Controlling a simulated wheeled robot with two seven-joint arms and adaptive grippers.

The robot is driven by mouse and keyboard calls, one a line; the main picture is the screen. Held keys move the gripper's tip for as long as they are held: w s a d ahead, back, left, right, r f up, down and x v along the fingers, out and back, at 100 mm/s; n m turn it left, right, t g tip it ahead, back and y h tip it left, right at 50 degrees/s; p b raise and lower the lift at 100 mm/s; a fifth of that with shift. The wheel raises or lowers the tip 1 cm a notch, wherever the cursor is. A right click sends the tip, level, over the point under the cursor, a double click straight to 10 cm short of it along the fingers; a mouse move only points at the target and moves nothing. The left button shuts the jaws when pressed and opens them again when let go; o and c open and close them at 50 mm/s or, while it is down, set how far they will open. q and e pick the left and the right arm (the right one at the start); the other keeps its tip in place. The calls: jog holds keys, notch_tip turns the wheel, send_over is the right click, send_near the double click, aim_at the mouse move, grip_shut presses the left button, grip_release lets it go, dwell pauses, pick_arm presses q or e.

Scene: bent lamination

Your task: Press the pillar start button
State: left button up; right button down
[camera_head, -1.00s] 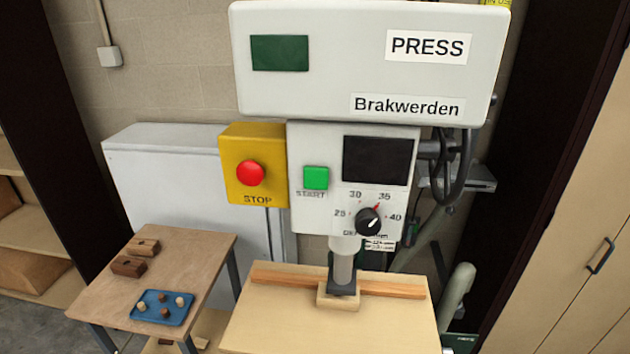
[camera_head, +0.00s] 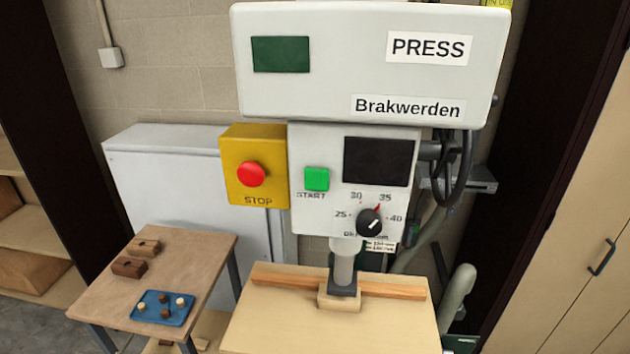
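The green square start button (camera_head: 316,179) sits on the white front panel (camera_head: 325,217) of the press pillar, with the word START under it. To its left is a yellow box (camera_head: 235,190) with a round red stop button (camera_head: 251,174), marked STOP. To its right are a dark screen (camera_head: 377,161) and a black dial (camera_head: 369,221) with a red pointer, set among the numbers 25 to 40. Neither of my grippers shows in the head view.
Below the panel, the press ram (camera_head: 344,270) stands over a wooden block (camera_head: 340,301) on the light wooden press table (camera_head: 330,331). At left, a small table (camera_head: 197,250) holds brown wooden blocks (camera_head: 130,267) and a blue tray (camera_head: 178,317) with small pieces. A cabinet (camera_head: 570,250) stands at right.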

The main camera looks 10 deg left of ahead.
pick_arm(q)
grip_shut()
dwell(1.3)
